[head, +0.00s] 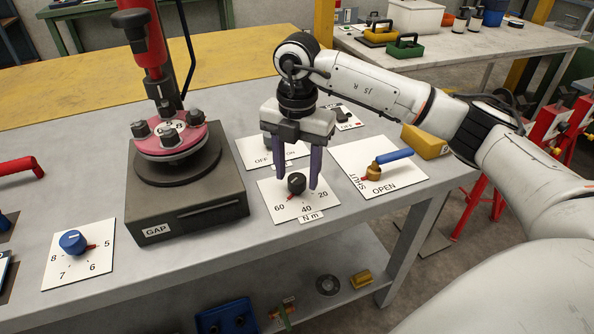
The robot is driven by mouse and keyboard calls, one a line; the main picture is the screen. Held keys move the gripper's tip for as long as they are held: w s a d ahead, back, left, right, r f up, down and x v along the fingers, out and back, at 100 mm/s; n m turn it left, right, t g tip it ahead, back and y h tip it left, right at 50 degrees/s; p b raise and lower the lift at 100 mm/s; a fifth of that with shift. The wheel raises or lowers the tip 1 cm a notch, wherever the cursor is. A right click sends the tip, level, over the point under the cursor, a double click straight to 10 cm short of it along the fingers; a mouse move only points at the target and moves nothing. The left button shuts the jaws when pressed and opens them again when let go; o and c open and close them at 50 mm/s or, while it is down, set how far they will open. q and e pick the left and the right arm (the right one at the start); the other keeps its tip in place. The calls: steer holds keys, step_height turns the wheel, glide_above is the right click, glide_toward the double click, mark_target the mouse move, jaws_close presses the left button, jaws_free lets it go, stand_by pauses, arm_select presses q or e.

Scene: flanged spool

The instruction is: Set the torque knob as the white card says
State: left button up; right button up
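The black torque knob (297,183) stands on a white dial plate (270,208) marked 60, 40, 20, with an "N m" label (311,216) at its front edge. A red mark at the knob's front left points between 60 and 40, nearer 60. My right gripper (292,181) points down over the plate, its two purple fingers apart on either side of the knob. A gap shows between fingers and knob; I cannot tell how high the tips are. I cannot make out a separate white card giving a setting. My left gripper is not in view.
Left of the dial stands a dark GAP block (190,212) with a pink flanged spool (166,136). A blue knob (73,242) is further left. A blue-handled valve (387,162) on a SHUT/OPEN plate is close right. An OFF/ON plate (257,148) lies behind the gripper.

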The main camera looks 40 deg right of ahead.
mark_target(297, 178)
step_height(297, 178, up, 10)
stand_by(0.7)
steer(key=shift+r, duration=0.1)
stand_by(0.3)
